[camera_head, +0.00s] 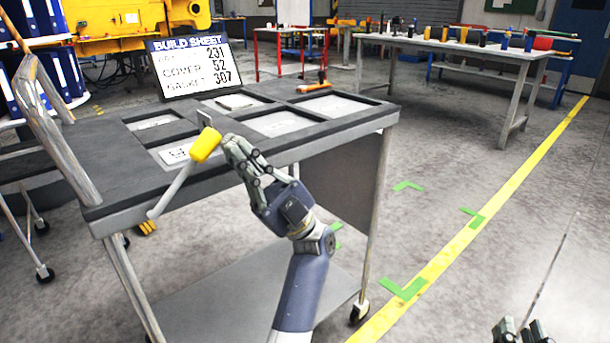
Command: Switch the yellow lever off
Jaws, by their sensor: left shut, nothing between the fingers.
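The yellow lever (206,145) has a yellow grip on a grey rod. The rod rises from the front edge of the dark cart (104,222) and slants up to the right. My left gripper (230,142) is shut and empty, with its fingertips just right of the yellow grip. I cannot tell whether they touch it. My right gripper (522,329) is at the bottom right edge, far from the lever; only its two finger ends show, with a gap between them.
The cart top has several recessed compartments, a build sheet sign (195,66) at the back and an orange-handled tool (314,87). A workbench (470,47) with small items stands behind right. Floor right of the cart is clear, with a yellow line (490,205).

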